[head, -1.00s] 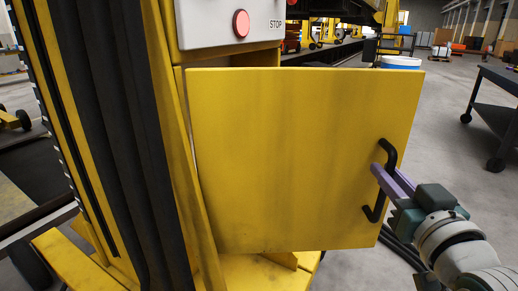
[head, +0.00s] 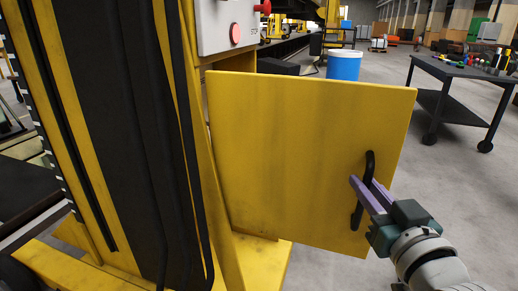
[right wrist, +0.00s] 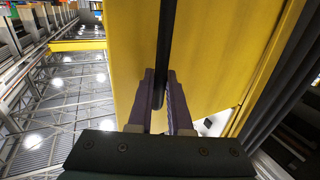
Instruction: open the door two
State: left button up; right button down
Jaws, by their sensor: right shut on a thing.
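The yellow door (head: 300,150) stands swung out from the yellow column in the head view. Its black handle (head: 357,213) is a vertical bar near the door's right edge. My right gripper (head: 363,186) has its purple fingers shut on the handle. In the right wrist view the two fingers (right wrist: 160,85) sit on either side of the black handle bar (right wrist: 165,50), with the yellow door (right wrist: 215,50) behind it. My left gripper is not in view.
A control box with a red button (head: 235,34) is on the column above the door. A blue bucket (head: 344,66) stands behind the door. A dark wheeled table (head: 460,72) holds several small items at the right.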

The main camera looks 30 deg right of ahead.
jog(key=shift+a, duration=0.3)
jog(key=c, duration=0.8)
grip_release()
jog(key=shift+c, duration=0.2)
jog(key=p+v, duration=0.3)
jog(key=v, duration=0.7)
jog(key=shift+w+r, duration=0.1)
